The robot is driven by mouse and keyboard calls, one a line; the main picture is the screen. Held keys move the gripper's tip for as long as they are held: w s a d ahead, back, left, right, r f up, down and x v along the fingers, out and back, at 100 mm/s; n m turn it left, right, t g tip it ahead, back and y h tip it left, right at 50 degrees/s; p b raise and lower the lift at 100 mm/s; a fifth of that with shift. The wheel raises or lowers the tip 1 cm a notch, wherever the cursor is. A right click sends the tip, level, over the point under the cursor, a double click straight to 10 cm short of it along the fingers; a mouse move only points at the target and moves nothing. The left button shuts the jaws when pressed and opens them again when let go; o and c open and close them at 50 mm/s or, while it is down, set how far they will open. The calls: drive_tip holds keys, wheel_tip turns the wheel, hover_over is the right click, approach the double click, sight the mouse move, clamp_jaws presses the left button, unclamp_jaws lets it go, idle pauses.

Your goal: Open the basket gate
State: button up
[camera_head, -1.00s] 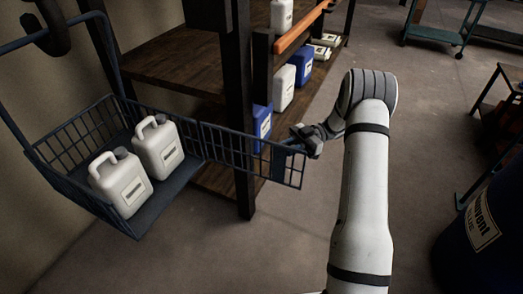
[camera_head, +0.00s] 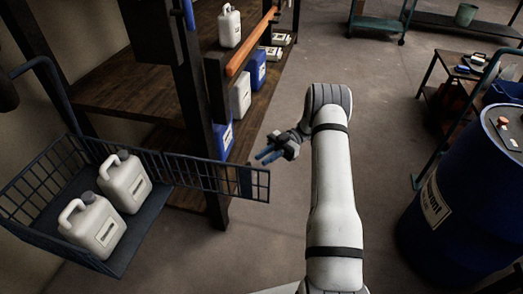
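The dark wire basket (camera_head: 42,188) hangs at the left and holds two white jugs, one nearer (camera_head: 92,226) and one behind it (camera_head: 125,182). Its mesh gate (camera_head: 205,174) is swung out to the right, extending well past the basket, so the basket's right front side is open. My gripper (camera_head: 267,156) is just beyond the gate's free end, in front of the grey floor. Its two blue fingers point left and show a gap between them, with nothing held. It appears apart from the gate.
A dark wooden shelf (camera_head: 130,92) with white and blue jugs stands behind the gate, its black post close to the mesh. A blue drum (camera_head: 462,205) stands at the right. Carts are at the back. Floor around my arm is clear.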

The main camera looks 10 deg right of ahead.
drive_tip(key=shift+w+d+p, duration=0.15)
drive_tip(key=shift+d+p, duration=0.2)
drive_tip(key=shift+p, duration=0.05)
idle(0.4)
